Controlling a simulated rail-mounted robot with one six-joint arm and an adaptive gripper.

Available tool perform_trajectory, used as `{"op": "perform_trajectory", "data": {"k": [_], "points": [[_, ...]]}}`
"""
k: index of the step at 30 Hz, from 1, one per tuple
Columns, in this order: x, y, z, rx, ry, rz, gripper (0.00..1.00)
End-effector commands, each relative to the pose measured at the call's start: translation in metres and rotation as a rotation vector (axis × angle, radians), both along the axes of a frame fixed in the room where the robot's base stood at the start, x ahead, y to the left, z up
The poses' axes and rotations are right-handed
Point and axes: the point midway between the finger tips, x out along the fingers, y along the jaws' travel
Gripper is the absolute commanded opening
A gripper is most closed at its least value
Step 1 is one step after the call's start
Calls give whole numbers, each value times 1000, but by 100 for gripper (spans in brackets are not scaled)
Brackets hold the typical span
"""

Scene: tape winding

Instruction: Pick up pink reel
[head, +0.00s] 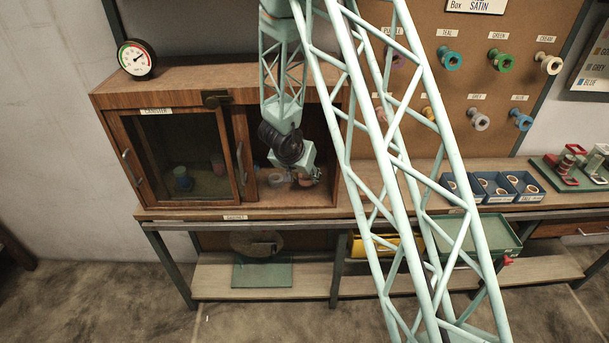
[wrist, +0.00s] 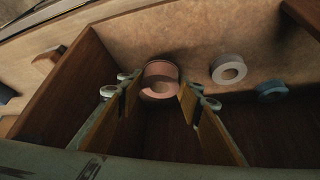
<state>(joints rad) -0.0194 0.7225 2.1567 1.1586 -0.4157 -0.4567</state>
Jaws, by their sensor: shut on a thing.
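The pink reel (wrist: 161,68) sits between the two fingertips of my gripper (wrist: 160,90) in the wrist view. The fingers press on it from left and right. My gripper is inside the right, open half of the wooden cabinet in the head view, where the pink reel (head: 306,182) shows only partly beneath it. I cannot tell whether the reel is lifted or still touches the cabinet floor.
A white reel (wrist: 222,62) and a blue reel (wrist: 270,88) lie right of the pink reel in the wrist view. The wooden cabinet (head: 190,76) encloses my gripper. Its sliding glass door (head: 165,140) covers the left half. Pegs with coloured reels hang on the board at right.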

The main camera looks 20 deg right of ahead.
Motion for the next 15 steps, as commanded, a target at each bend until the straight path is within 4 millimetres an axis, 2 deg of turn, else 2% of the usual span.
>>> {"op": "perform_trajectory", "data": {"k": [8,15], "points": [[-40,6,3,0,1,2,24],[-87,12,8,-1,1,3,24]]}}
